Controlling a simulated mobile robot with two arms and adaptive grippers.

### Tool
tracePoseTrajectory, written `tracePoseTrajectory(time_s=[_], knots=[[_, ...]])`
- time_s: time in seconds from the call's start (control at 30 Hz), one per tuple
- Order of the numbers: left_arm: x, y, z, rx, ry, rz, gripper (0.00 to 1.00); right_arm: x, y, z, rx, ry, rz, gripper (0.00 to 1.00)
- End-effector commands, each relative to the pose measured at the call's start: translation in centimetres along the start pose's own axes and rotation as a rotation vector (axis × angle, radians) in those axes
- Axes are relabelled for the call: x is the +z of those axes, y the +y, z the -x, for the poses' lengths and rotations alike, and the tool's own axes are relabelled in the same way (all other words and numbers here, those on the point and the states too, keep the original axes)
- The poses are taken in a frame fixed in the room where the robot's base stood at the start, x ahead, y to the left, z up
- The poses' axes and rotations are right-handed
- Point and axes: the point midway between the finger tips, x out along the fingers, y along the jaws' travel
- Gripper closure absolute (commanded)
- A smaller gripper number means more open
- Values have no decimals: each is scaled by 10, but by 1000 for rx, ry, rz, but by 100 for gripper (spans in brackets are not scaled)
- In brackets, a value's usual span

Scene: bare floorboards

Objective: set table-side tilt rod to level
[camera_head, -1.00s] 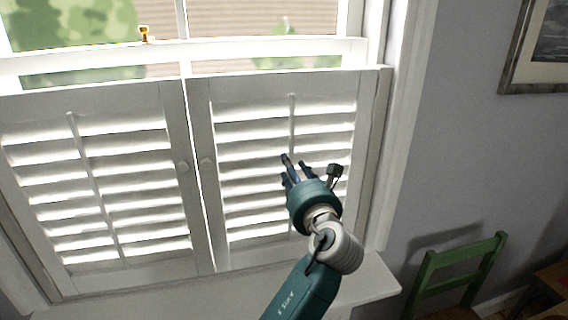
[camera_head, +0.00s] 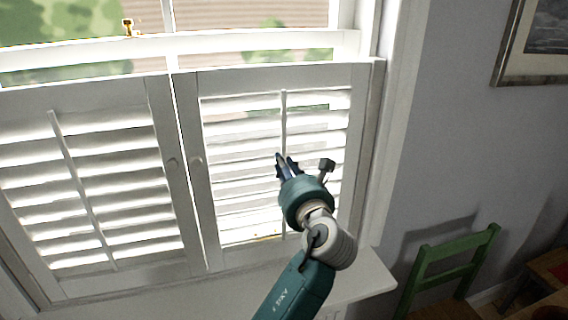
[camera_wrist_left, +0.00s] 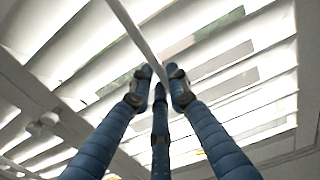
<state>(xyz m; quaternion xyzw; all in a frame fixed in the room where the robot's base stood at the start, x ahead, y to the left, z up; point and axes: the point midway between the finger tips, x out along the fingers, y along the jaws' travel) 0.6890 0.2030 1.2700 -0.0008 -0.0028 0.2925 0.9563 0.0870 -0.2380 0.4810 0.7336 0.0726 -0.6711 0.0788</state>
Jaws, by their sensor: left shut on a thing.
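The table-side tilt rod (camera_head: 284,118) is a thin white vertical bar on the front of the right shutter panel (camera_head: 227,82). My left gripper (camera_head: 285,160) is shut on this rod, at its middle. In the left wrist view the rod (camera_wrist_left: 131,27) runs down from the top to the blue fingertips (camera_wrist_left: 158,82), which close around it and hide part of it. The right panel's slats (camera_head: 240,147) are tilted partly open, with green and grey outdoors showing between them. My right gripper is in neither view.
The left shutter panel (camera_head: 112,92) has its own tilt rod (camera_head: 80,190) and brighter, more closed-looking slats. A window sill (camera_head: 365,283) juts out below. A green chair (camera_head: 455,248) stands at lower right.

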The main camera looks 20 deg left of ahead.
Motion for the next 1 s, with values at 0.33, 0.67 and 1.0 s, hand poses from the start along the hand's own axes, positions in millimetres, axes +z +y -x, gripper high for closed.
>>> tracePoseTrajectory(time_s=[0.33,0.67,1.0], knots=[[-26,0,0,1,6,-4,100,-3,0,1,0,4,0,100],[-24,0,0,1,4,-3,65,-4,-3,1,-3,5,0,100],[2,0,0,1,2,3,65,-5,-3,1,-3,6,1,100]])
